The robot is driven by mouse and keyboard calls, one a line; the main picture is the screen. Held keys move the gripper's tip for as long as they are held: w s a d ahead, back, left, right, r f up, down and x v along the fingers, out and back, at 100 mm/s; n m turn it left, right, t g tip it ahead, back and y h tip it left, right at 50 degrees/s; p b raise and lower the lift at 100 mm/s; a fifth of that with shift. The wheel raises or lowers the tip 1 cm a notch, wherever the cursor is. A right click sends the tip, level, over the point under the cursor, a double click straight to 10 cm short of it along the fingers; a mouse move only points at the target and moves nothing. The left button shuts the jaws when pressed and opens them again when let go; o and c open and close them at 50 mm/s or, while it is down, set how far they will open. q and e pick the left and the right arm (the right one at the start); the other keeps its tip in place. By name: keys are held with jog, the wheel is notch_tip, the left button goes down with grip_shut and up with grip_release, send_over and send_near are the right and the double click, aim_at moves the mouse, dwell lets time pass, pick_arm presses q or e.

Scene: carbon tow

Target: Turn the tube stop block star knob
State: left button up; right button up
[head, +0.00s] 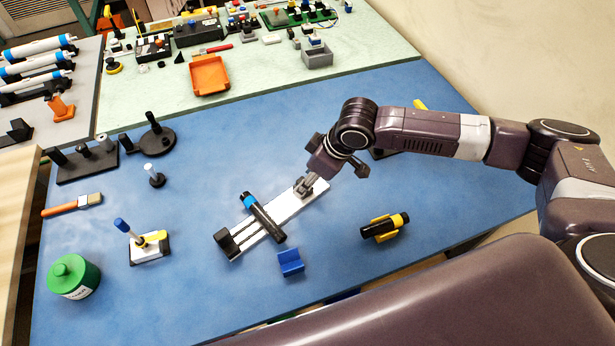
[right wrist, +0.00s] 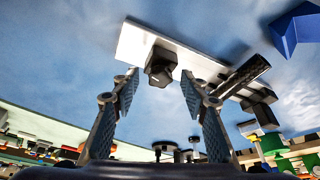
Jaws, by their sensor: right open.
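A white plate (head: 283,211) lies slantwise on the blue table and also shows in the right wrist view (right wrist: 195,62). A dark tube with a blue band (head: 263,217) lies across it, and black blocks (head: 226,243) stand at its lower left end. My right gripper (head: 304,189) is over the plate's upper right end. In the right wrist view a black star knob (right wrist: 160,66) sits on the plate, between and just beyond the open fingertips (right wrist: 159,78). I cannot tell whether they touch it. In the head view the gripper hides the knob. My left gripper is not in view.
A blue block (head: 291,263) and a black cylinder in a yellow holder (head: 384,228) lie near the plate. A green jar (head: 74,276), a brush (head: 72,205) and black stands (head: 86,160) are at left. An orange tray (head: 210,75) is at the back. Table around the plate is mostly clear.

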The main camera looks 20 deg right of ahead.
jog(key=shift+c, duration=0.2)
grip_shut()
